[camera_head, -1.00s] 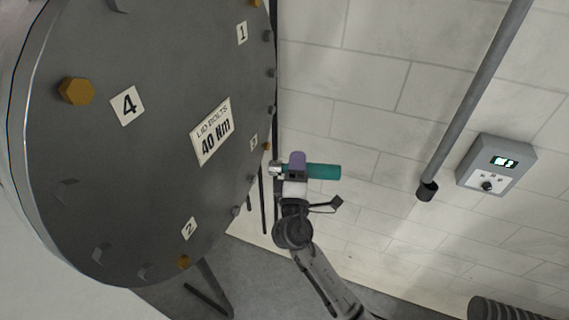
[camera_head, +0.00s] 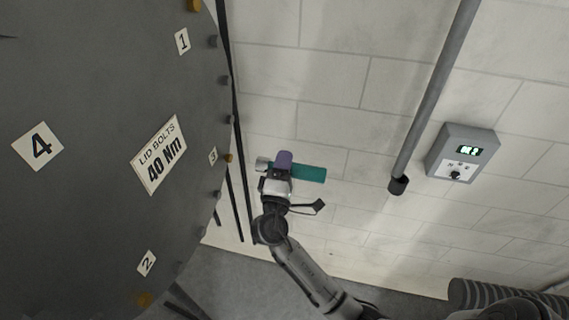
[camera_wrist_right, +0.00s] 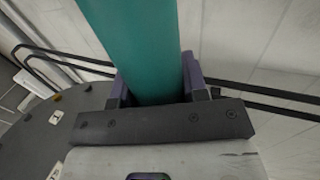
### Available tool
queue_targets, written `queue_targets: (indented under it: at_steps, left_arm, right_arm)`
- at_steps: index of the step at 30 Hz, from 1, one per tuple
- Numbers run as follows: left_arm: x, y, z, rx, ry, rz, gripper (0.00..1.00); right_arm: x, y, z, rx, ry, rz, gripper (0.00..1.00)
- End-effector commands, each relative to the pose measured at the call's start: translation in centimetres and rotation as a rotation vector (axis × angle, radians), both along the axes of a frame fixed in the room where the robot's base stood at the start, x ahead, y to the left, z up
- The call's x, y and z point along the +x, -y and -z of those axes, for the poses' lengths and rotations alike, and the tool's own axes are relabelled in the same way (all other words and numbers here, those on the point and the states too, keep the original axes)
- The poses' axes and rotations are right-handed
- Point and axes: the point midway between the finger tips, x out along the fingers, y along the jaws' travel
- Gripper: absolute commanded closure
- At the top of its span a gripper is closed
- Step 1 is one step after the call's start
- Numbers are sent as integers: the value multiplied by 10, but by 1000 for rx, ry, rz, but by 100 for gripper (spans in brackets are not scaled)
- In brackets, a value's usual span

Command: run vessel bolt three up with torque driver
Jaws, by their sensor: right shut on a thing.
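The torque driver (camera_head: 309,173) has a teal body and a pale socket end pointing left toward the vessel. My right gripper (camera_head: 283,162) is shut around the driver. In the right wrist view the teal driver (camera_wrist_right: 140,45) runs between the purple jaw pads. The grey vessel lid (camera_head: 90,90) fills the left of the head view. Bolt three (camera_head: 228,158) is a small brass head at the lid's right edge, beside the label 3 (camera_head: 213,156). The socket end is apart from it in the picture, to its right. My left gripper is not in view.
A label reading LID BOLTS 40 Nm (camera_head: 159,154) is on the lid. Bolt two (camera_head: 145,299) and bolt one (camera_head: 194,5) show near the lid's edge. A grey pipe (camera_head: 437,90) and a control box (camera_head: 462,152) are on the tiled wall at right.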

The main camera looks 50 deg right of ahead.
Motion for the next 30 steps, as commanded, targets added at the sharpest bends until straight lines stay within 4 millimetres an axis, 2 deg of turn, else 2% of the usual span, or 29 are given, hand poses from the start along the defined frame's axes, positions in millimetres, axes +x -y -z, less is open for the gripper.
queue_targets:
  at_steps: [18, 30]
  left_arm:
    - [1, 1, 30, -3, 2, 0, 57]
    - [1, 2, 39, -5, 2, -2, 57]
  right_arm:
    - [42, -24, 1, 0, 2, -1, 100]
    - [58, -33, 0, 0, 1, 0, 100]
